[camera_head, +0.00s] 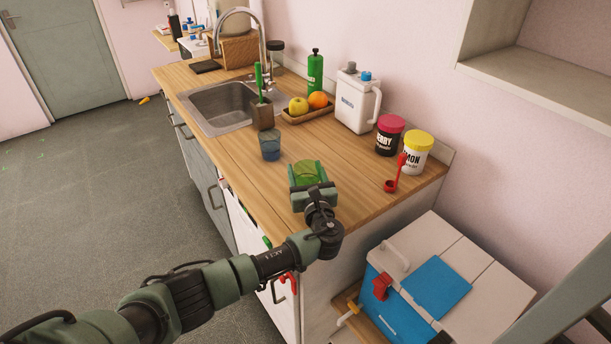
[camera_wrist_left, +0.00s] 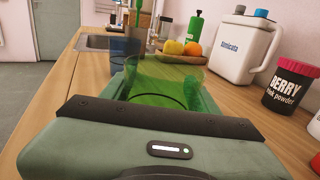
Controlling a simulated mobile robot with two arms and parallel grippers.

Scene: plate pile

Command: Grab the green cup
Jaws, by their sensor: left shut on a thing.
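The green cup (camera_head: 306,171) is translucent and stands near the front right part of the wooden counter in the head view. My left gripper (camera_head: 306,176) reaches it from the front, with one finger on each side, and is shut on the cup. In the left wrist view the green cup (camera_wrist_left: 160,82) is upright between the fingers of the left gripper (camera_wrist_left: 160,90), its lower part partly hidden by the gripper body. I cannot tell whether its base touches the counter. My right gripper is not in view.
A blue cup (camera_head: 270,146) stands beyond the green cup, near the sink (camera_head: 222,107). A fruit tray (camera_head: 292,118), white jug (camera_head: 355,102), berry tub (camera_head: 389,135), lemon tub (camera_head: 416,152) and red scoop (camera_head: 391,185) stand further back and right.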

